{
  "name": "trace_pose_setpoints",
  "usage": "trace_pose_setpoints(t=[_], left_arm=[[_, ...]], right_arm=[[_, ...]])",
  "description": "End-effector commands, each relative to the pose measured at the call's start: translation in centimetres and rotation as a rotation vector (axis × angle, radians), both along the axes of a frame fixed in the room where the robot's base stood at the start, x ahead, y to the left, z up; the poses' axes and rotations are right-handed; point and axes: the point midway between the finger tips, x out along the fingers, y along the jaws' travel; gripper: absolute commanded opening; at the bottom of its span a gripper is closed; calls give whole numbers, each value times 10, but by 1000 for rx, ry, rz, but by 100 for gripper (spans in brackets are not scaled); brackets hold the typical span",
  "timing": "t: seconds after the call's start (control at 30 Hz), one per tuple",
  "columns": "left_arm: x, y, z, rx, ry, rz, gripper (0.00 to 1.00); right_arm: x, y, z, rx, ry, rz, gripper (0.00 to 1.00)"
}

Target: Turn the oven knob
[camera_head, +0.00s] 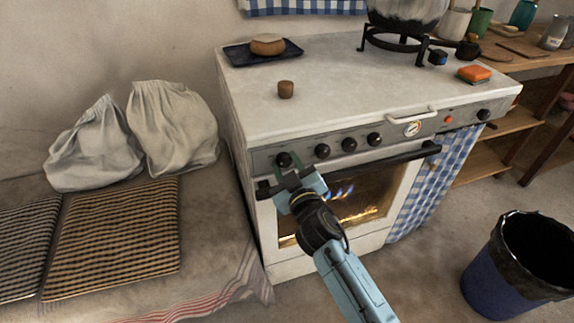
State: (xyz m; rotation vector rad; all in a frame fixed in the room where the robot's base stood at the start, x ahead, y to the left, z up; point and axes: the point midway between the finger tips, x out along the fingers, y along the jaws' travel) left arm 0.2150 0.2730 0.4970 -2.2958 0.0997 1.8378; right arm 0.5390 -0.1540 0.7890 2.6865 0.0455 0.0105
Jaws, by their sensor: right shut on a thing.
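The white oven (256,230) stands in the middle, with a grey front panel that carries several round black knobs. My right gripper (285,163) reaches up to the panel from below. Its fingers are shut on the leftmost oven knob (284,158). The other knobs, such as the second one (322,151), stand free to the right. A dial (412,129) sits further right on the panel. Flames show behind the oven's glass door (366,199). My right gripper and arm cover part of the door and its handle. My left gripper is not in view.
The black oven handle (400,157) runs just below the knobs. On the oven top are a small brown cup (286,89), a dark tray (238,54) and an orange sponge (474,73). A lined bin (487,277) stands on the floor at right. A cushioned bench (200,270) is at left.

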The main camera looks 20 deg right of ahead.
Motion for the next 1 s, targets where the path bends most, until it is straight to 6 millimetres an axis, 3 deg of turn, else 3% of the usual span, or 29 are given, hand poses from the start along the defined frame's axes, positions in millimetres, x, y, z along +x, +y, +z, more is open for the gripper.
trace_pose_setpoints(t=[0.37, 1.0], left_arm=[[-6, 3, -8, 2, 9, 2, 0], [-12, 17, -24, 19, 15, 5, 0]], right_arm=[[0, 0, 0, -209, -6, 0, 12], [0, 0, 1, -813, -28, 1, 12]])
